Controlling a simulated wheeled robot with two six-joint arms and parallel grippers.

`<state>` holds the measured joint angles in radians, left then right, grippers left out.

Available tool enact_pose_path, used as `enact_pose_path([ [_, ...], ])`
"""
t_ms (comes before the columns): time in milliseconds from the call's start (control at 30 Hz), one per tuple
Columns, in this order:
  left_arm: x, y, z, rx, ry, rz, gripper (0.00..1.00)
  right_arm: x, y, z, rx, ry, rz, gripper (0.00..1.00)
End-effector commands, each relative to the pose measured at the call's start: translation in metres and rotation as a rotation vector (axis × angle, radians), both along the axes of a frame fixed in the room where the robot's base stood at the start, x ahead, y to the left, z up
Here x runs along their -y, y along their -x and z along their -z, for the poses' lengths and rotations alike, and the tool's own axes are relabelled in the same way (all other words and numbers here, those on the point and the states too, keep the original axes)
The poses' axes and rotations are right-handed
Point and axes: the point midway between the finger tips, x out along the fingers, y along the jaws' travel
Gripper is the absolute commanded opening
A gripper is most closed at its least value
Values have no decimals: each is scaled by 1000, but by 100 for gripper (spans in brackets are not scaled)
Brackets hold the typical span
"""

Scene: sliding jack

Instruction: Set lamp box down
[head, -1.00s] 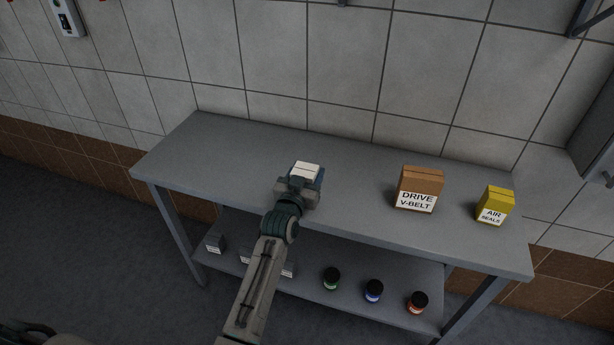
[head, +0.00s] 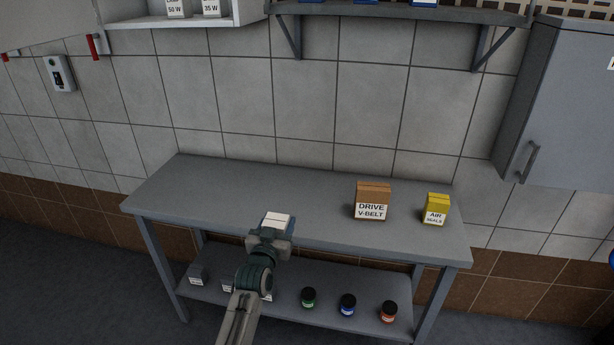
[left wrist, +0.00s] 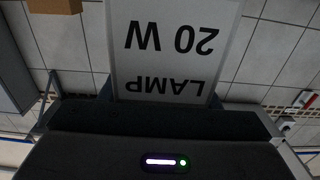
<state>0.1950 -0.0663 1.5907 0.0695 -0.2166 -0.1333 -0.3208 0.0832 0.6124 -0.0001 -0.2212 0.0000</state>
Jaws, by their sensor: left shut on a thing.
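The lamp box (head: 278,221) is a small white box in the jaws of my left gripper (head: 270,238). In the head view it shows over the front part of the grey table top (head: 220,195), left of the drive V-belt box. I cannot tell whether it touches the table or hangs above it. In the left wrist view the lamp box (left wrist: 170,50) fills the upper middle, its label "LAMP 20 W" upside down, close in front of the gripper (left wrist: 165,105). My right gripper is not in view.
A brown drive V-belt box (head: 373,200) and a yellow air seals box (head: 436,209) stand on the table's right half. The left half is clear. The lower shelf (head: 330,318) holds small boxes and several jars. Two lamp boxes stand on a white wall shelf (head: 180,22).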

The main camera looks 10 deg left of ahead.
Motion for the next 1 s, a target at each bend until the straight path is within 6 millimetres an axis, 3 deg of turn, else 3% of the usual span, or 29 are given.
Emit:
enact_pose_path([
  [167, 2, 14, 6, -2, 4, 2, 26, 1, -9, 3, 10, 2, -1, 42],
  [267, 5, 40, 15, -4, 6, 3, 26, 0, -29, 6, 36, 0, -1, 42],
  [400, 10, 92, 23, -4, 12, 3, 26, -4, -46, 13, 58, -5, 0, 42],
  [533, 10, 144, 24, -4, 13, -1, 26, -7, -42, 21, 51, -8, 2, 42],
  [700, 8, 202, 17, -1, 11, -13, 26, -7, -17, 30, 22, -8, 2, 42],
  [833, 5, 234, 9, -1, 6, -21, 26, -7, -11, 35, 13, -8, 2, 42],
  [1000, 3, 254, 1, 0, 1, -27, 26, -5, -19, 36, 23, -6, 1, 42],
])
